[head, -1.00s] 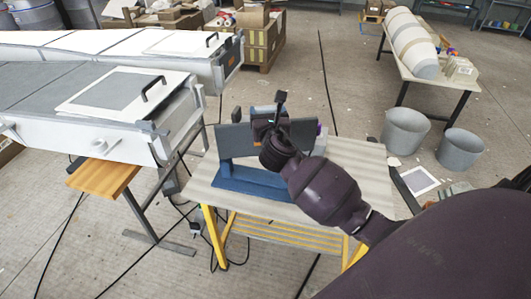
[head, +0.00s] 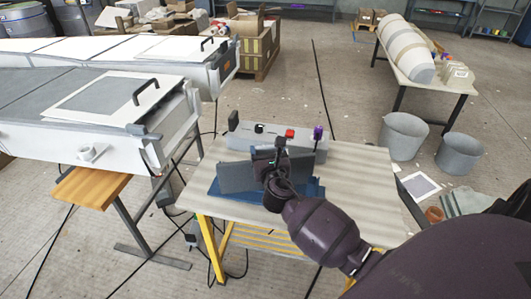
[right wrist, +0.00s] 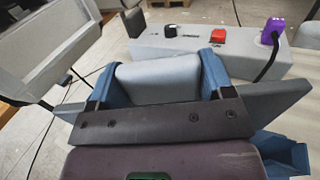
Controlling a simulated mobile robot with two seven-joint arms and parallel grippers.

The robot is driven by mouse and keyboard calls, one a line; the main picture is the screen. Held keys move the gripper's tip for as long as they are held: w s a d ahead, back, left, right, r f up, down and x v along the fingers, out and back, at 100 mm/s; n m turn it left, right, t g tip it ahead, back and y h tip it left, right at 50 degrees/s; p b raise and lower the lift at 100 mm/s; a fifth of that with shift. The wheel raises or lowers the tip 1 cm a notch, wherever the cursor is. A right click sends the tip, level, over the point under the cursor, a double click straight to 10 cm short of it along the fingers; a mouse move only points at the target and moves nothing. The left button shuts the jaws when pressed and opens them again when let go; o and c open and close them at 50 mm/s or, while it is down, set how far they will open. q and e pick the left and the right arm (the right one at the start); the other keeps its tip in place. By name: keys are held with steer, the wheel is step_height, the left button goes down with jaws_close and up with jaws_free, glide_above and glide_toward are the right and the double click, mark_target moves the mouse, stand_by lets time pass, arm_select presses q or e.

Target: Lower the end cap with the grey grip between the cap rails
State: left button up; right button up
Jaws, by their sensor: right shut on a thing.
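The end cap is a flat grey panel (head: 237,178) that shows on both sides of my right gripper (head: 268,166). In the right wrist view the blue-tipped fingers (right wrist: 158,72) are shut on its light grey grip (right wrist: 155,88), with the panel (right wrist: 268,108) spreading out to both sides. The panel stands roughly upright over a blue stand (head: 313,189) on the small table. It hides most of the stand, so I cannot tell whether its lower edge is seated between rails. My left gripper is not in view.
A grey box (head: 245,135) with a black knob, red switch (head: 290,133) and purple plug (head: 318,132) sits close behind the panel. The table (head: 360,185) is bare at the right. Grey buckets (head: 403,136) stand at the right.

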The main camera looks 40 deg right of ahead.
steer(key=o, duration=1.4)
steer(key=shift+r, duration=0.1)
